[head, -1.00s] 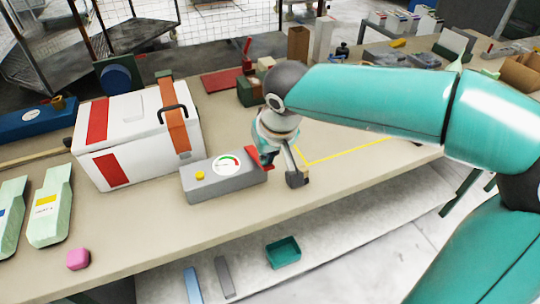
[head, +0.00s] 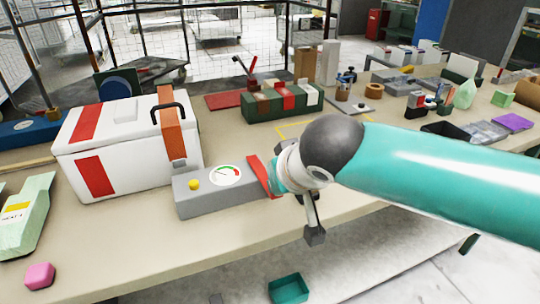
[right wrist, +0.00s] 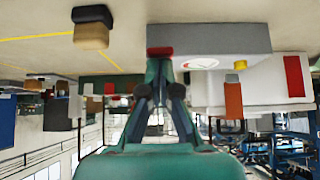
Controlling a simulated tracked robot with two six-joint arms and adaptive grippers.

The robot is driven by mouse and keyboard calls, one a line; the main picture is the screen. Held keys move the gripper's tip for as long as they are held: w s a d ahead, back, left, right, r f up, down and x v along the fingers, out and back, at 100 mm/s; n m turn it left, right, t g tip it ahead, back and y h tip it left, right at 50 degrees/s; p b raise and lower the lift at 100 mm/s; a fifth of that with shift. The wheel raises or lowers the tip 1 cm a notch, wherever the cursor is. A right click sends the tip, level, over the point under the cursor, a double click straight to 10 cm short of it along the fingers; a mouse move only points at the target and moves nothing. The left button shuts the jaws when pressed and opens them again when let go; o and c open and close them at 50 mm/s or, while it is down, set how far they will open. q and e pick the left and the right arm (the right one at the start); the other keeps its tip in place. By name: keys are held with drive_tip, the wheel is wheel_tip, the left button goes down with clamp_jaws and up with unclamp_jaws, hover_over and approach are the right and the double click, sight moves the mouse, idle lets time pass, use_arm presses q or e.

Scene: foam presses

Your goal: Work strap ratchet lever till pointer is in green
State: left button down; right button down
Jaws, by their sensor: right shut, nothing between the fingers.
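The grey ratchet box (head: 230,196) sits on the bench with a yellow knob (head: 194,184) and a round dial (head: 225,175) on top. The dial has a green and a red arc; the pointer is too small to read surely. A red lever (head: 259,174) is at the box's right end. An orange strap (head: 172,130) lies over the white cooler (head: 120,140) behind the box. My right gripper (right wrist: 160,82) is shut and empty, its tips close to the lever's red end (right wrist: 160,51); contact is unclear. My left gripper is out of view.
A green crate-like box (head: 270,105) stands behind. A dark and tan block (right wrist: 91,28) shows in the right wrist view. The bench front before the ratchet box is clear.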

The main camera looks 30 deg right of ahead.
drive_tip(key=shift+r+p, duration=0.55)
drive_tip(key=shift+r, duration=0.2)
drive_tip(key=shift+r+p, duration=0.35)
drive_tip(key=shift+r, duration=0.15)
drive_tip(key=r+p, duration=0.1)
drive_tip(key=r, duration=0.1)
drive_tip(key=r+p, duration=0.2)
drive_tip(key=shift+w, duration=0.4)
drive_tip(key=d+v, duration=0.1)
drive_tip(key=v, duration=0.8)
drive_tip(key=shift+a+r, duration=0.2)
drive_tip(key=shift+a, duration=0.25)
drive_tip(key=shift+w, duration=0.15)
